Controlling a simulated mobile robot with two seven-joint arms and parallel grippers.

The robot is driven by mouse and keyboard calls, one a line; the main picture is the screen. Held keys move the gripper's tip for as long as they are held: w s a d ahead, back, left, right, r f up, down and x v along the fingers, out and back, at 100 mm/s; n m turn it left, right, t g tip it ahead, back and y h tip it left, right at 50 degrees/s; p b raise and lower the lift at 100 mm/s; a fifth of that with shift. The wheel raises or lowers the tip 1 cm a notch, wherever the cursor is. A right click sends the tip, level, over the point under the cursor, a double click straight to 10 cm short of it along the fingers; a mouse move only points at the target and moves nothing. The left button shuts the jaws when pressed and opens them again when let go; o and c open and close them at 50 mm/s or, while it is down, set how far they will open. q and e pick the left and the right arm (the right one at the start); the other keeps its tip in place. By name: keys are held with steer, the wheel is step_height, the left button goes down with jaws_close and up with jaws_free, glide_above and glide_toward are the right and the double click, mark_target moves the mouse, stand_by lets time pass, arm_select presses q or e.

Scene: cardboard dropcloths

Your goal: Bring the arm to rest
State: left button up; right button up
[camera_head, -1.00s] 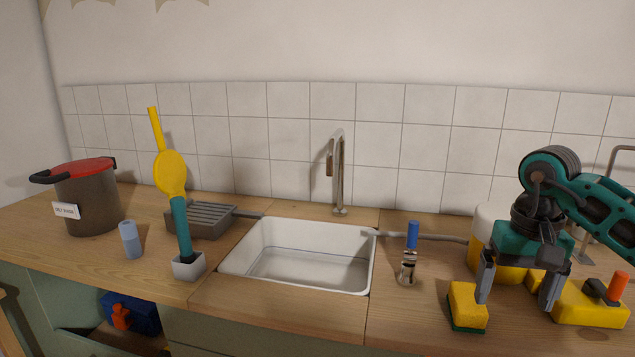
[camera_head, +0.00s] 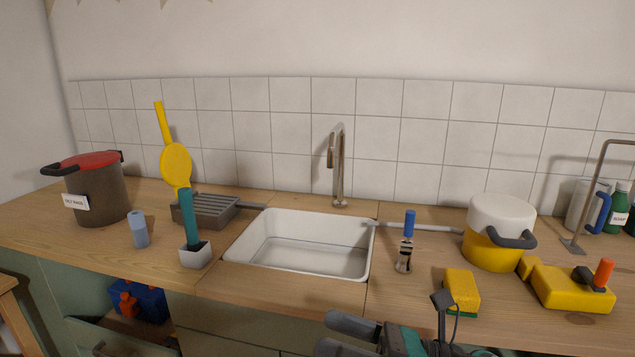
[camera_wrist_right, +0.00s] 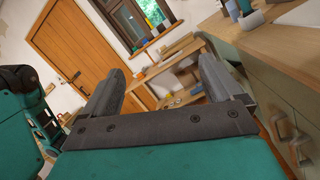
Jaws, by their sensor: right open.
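My right gripper (camera_head: 350,335) shows at the bottom of the head view, in front of the counter's front edge and below its top. In the right wrist view its two fingers (camera_wrist_right: 160,85) stand apart with nothing between them. A yellow and green sponge (camera_head: 461,292) lies on the counter just behind and right of my right wrist, apart from the gripper. My left gripper is not in either view.
The wooden counter (camera_head: 262,292) holds a white sink (camera_head: 300,262), a red-lidded pot (camera_head: 97,195), a white and yellow pot (camera_head: 497,232) and a yellow block-like item (camera_head: 572,288). A drawer below the counter at left stands open. A wooden door (camera_wrist_right: 72,50) and shelves show in the wrist view.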

steer(key=d+f+m+t+h, duration=0.5)
steer(key=f+m+t+h, duration=0.1)
steer(key=m, duration=0.9)
steer(key=d+f+m+t+h, duration=0.4)
steer(key=f+m+t+h, duration=0.2)
steer(key=m, duration=0.8)
steer(key=s+d+f+m+g+h, duration=0.2)
steer(key=s+f+m+g+h, duration=0.1)
steer(key=s+f+m, duration=0.3)
steer(key=s+d+f+m+g+h, duration=0.2)
steer(key=s+f+m, duration=0.3)
steer(key=f+m, duration=0.3)
steer(key=shift+s+d+g+h, duration=0.4)
steer(key=shift+d+g, duration=0.2)
steer(key=shift+d, duration=0.1)
